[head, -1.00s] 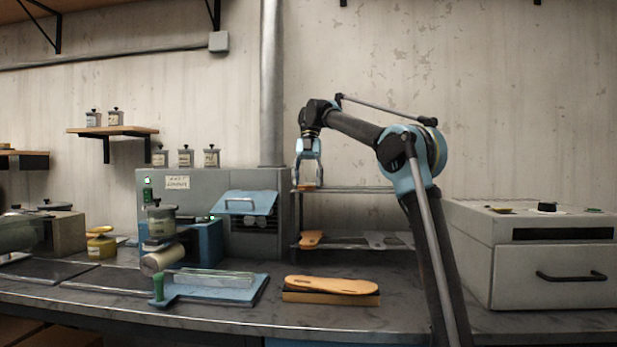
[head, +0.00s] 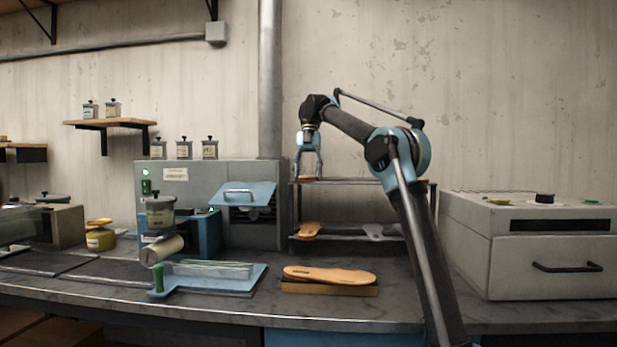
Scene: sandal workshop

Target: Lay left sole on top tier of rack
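My gripper (head: 308,174) points down over the left end of the rack's top tier (head: 350,184). Its two fingers stand apart. A small tan sole (head: 305,180) shows at the fingertips, at the level of the top rail. It is too small to tell whether the fingers grip it or whether it rests on the tier. Another tan sole (head: 311,230) lies on the rack's lower tier at the left, with a grey sole-shaped piece (head: 376,231) to its right. A large tan sole (head: 330,275) lies on a brown block on the bench.
A grey machine with a blue flap (head: 244,194) stands left of the rack. A blue tray (head: 215,287) sits at the front left. A grey cabinet with a drawer (head: 545,255) stands right. My arm hides the rack's right part. The bench (head: 400,300) is bare right of the block.

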